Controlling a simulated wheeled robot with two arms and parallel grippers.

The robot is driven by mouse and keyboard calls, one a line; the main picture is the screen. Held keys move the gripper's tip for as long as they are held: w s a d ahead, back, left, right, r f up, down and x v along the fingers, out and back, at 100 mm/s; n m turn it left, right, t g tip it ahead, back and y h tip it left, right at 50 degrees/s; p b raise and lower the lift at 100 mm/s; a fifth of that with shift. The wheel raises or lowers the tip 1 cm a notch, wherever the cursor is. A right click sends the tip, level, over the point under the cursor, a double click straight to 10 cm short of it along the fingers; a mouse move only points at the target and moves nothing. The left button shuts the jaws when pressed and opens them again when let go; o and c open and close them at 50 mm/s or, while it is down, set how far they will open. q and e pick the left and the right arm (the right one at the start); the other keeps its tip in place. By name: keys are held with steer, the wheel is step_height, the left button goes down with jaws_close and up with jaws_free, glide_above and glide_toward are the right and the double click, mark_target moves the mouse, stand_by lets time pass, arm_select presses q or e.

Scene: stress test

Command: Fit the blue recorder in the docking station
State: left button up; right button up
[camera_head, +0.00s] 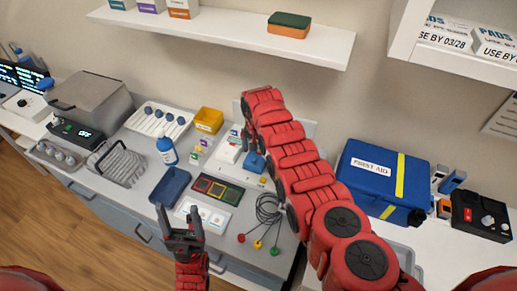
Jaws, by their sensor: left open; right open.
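A small blue block (254,161), which looks like the blue recorder, sits on the counter near the wall, just below my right gripper. Next to it on the left is a white unit (228,151) that may be the docking station; I cannot tell whether the two touch. My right gripper (247,140) points down just above the blue block, partly hidden by my own arm, and is open. My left gripper (179,212) is open and empty over the front of the counter, near a white card with round pads (202,216).
A blue tray (170,187), a blue bottle (166,150), a yellow bin (208,120) and a colored panel (217,190) crowd the left. Cables with colored ends (268,210) lie in front. A blue first aid bag (380,180) stands right. A shelf (225,35) hangs above.

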mark_target(259, 151)
steer(key=shift+r+p, duration=1)
steer(key=shift+r, duration=0.65)
steer(key=shift+r, duration=0.1)
steer(key=shift+r+p, duration=0.4)
steer(key=shift+r, duration=1)
steer(key=shift+s+f, duration=0.1)
